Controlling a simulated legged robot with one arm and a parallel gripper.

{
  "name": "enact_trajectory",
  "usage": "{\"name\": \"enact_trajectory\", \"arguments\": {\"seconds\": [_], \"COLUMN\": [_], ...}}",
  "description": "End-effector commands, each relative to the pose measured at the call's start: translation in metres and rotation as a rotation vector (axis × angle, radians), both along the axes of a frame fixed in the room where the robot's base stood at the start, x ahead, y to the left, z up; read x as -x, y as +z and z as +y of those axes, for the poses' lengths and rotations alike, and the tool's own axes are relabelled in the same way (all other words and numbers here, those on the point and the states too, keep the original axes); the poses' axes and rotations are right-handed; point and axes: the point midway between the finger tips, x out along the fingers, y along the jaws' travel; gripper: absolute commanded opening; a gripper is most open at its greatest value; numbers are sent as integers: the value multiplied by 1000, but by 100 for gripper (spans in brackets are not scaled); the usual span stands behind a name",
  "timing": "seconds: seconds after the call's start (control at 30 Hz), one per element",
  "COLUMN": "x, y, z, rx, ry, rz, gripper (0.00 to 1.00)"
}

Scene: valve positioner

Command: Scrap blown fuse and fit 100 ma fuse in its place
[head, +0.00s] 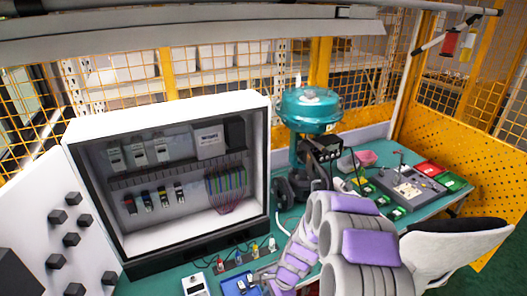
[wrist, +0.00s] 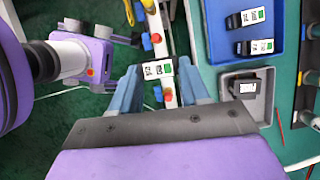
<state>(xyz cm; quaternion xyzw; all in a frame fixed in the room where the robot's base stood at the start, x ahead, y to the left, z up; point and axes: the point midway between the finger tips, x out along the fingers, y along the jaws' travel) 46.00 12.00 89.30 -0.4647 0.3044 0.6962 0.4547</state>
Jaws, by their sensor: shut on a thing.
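My gripper (wrist: 158,85) has its blue fingers closed on a small fuse (wrist: 157,70) with a white label and a green mark. Its print is too small to read. The held fuse is over or at a rail of fuse holders (wrist: 154,30); I cannot tell if it is seated. A grey tray (wrist: 231,78) beside the right finger holds one dark fuse (wrist: 246,88). A blue tray (wrist: 215,30) holds two black fuses (wrist: 252,17) with white and green labels. In the head view my arm hides much of the work area; the fuse rail (head: 238,259) shows in part.
Green boards, a grey device (head: 408,188) and red and green bins lie at right. More dark parts (wrist: 312,78) line the wrist view's right edge.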

Motion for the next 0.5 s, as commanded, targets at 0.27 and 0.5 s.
{"name": "enact_trajectory", "arguments": {"seconds": [0.27,0.5], "x": [-17,-34], "y": [17,45], "z": [-3,-14], "rx": [2,1], "ry": [157,405], "rz": [-7,-4], "gripper": [16,16]}}
